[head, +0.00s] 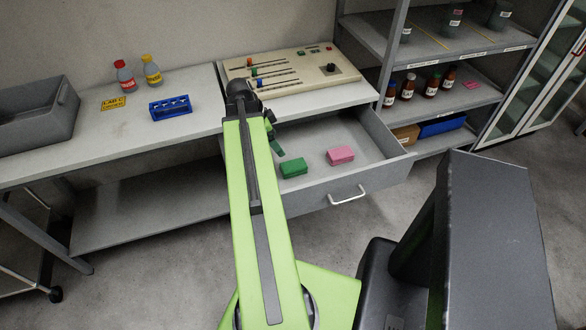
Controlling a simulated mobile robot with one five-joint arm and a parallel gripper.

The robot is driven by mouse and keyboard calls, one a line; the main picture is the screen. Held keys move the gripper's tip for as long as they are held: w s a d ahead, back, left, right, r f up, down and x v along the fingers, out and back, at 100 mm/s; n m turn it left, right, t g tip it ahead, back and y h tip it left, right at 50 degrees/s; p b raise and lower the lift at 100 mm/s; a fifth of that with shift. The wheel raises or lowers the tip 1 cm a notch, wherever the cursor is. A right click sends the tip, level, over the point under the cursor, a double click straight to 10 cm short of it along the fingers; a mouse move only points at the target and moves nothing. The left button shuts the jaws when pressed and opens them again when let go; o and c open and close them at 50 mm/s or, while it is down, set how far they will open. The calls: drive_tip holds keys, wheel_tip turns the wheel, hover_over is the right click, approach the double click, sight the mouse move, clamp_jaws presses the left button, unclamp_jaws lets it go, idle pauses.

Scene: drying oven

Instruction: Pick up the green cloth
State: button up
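The green cloth (293,168) is a small folded block on the floor of the open drawer (376,152), near the drawer's front. My arm reaches over the drawer from the front. The end of my gripper (275,146) shows just behind and to the left of the green cloth, and a gap seems to show between them. Most of the gripper is hidden behind my arm, so I cannot tell whether its fingers are open or shut. The cloth appears to lie flat on the drawer floor.
A pink cloth (341,155) lies in the drawer to the right of the green one. The drawer handle (348,196) sticks out in front. A control panel (290,70) stands on the bench above. A blue rack (170,106) and two bottles stand left. Shelves stand right.

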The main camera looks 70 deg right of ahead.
drive_tip(key=b, duration=1.1)
approach(293, 165)
drive_tip(key=x, duration=0.5)
drive_tip(key=shift+w+a, duration=0.1)
drive_tip(key=shift+w, duration=0.1)
drive_tip(key=shift+s+f, duration=0.15)
drive_tip(key=b+x, duration=0.5)
drive_tip(key=shift+f, duration=0.1)
drive_tip(key=shift+r, duration=0.2)
drive_tip(key=shift+f, duration=0.15)
drive_tip(key=c, duration=1.5)
drive_tip(key=shift+o, duration=0.2)
